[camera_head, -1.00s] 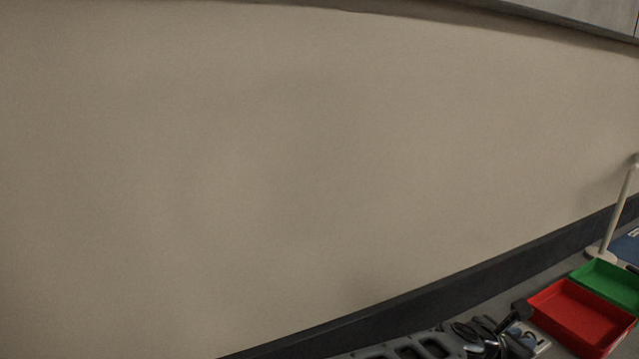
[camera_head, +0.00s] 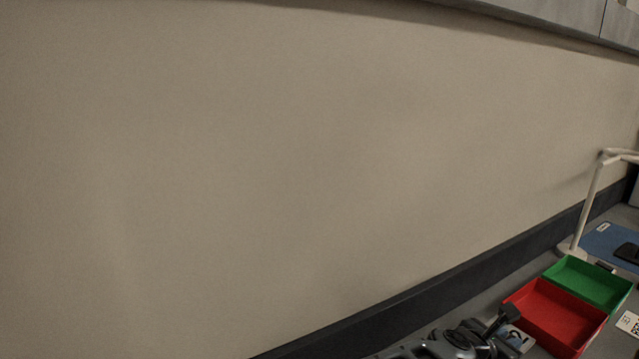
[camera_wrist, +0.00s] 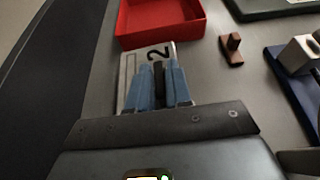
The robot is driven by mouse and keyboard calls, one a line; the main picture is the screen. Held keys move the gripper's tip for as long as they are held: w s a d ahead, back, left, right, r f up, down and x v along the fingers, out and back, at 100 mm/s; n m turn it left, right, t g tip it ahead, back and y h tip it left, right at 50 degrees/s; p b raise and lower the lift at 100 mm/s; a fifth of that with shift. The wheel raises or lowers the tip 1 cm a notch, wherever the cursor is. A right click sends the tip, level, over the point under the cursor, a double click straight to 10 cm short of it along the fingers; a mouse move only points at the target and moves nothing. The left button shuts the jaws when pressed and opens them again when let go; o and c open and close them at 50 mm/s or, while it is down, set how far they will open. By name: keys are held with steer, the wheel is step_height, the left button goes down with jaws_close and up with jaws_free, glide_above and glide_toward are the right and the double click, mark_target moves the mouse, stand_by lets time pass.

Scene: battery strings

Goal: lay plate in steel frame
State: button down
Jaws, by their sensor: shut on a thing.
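My gripper (camera_wrist: 162,88) shows in the wrist view with its blue fingers close together, shut on a narrow dark piece (camera_wrist: 158,74). This piece looks like the plate seen edge-on; most of it is hidden by the fingers. The fingers stand in front of a pale card marked 2 (camera_wrist: 158,52), and I cannot tell the height above it. I cannot make out the steel frame in either view. In the head view, dark shapes (camera_head: 455,343) lie at the bottom edge beside the card (camera_head: 518,338); I cannot tell whether they are part of my arm.
A red tray (camera_head: 525,302) and a green tray (camera_head: 559,272) stand along the bench. A white lamp stand (camera_head: 587,210) and a blue mat (camera_head: 605,238) are behind them. In the wrist view, a small brown block (camera_wrist: 231,60) and a blue-based device (camera_wrist: 291,98) are at right.

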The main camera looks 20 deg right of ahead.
steer(key=shift+w+d, duration=0.15)
steer(key=shift+w, duration=0.25)
